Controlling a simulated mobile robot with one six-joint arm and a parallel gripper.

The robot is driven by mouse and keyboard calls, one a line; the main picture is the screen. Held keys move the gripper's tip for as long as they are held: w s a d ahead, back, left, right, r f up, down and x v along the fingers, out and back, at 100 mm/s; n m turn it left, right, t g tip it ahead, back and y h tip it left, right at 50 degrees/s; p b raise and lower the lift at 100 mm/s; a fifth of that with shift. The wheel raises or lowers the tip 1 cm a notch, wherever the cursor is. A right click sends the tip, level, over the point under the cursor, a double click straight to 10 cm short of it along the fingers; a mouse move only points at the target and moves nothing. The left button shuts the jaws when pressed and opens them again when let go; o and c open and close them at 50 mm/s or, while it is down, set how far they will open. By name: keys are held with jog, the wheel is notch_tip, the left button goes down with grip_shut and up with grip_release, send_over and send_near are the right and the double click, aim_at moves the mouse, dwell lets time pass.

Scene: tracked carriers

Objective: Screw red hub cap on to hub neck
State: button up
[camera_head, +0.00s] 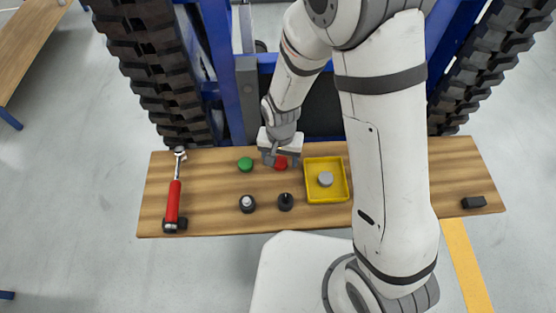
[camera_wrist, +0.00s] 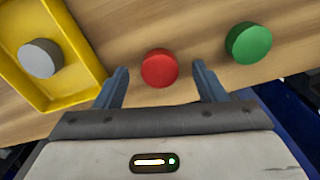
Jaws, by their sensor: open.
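The red hub cap (camera_head: 281,164) lies on the wooden board, partly hidden by my gripper (camera_head: 273,158) in the head view. In the wrist view the red cap (camera_wrist: 160,68) shows between the two spread fingers of my gripper (camera_wrist: 160,75), with gaps on both sides. My gripper is open and empty; its exact height over the cap is hard to tell. Two dark round hubs stand nearer in the head view: a left hub (camera_head: 247,204) with a pale top and a right hub (camera_head: 285,202) with a dark neck.
A green cap (camera_head: 245,164) lies left of the red one. A yellow tray (camera_head: 311,198) holding a grey cap (camera_head: 325,179) is to the right. A red-handled tool (camera_head: 173,195) lies at the board's left end, a black block (camera_head: 474,202) at its right. Tracks stand behind.

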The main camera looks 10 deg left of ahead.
jog(key=shift+f, duration=0.55)
jog(key=shift+c, duration=0.3)
jog(key=c, duration=0.9)
